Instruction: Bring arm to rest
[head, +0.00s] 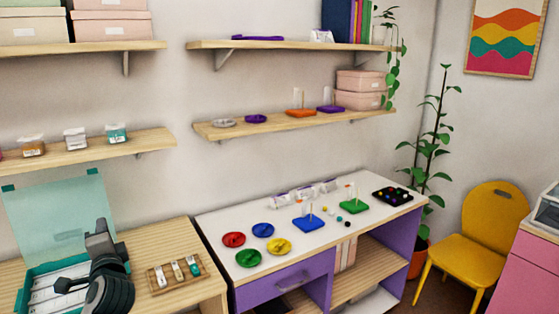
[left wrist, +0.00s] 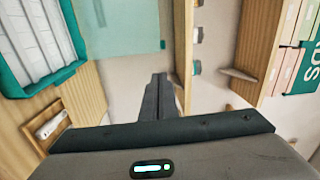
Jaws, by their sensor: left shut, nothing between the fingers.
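My left gripper (head: 101,226) shows at the lower left of the head view, pointing up in front of the teal case. In the left wrist view its two fingers (left wrist: 159,78) lie together with nothing between them. My right gripper is not in view. The white table (head: 215,222) holds red, blue, green and yellow dishes, a blue bead board (head: 309,224) and a green bead board (head: 354,207) with upright pegs. A few loose beads lie between the boards.
An open teal case (head: 40,275) stands close beside my left gripper, its clear lid raised. A wooden tray (head: 178,273) with small items lies right of it. Wall shelves (head: 90,150) hang above. A yellow chair (head: 485,230) stands at the right.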

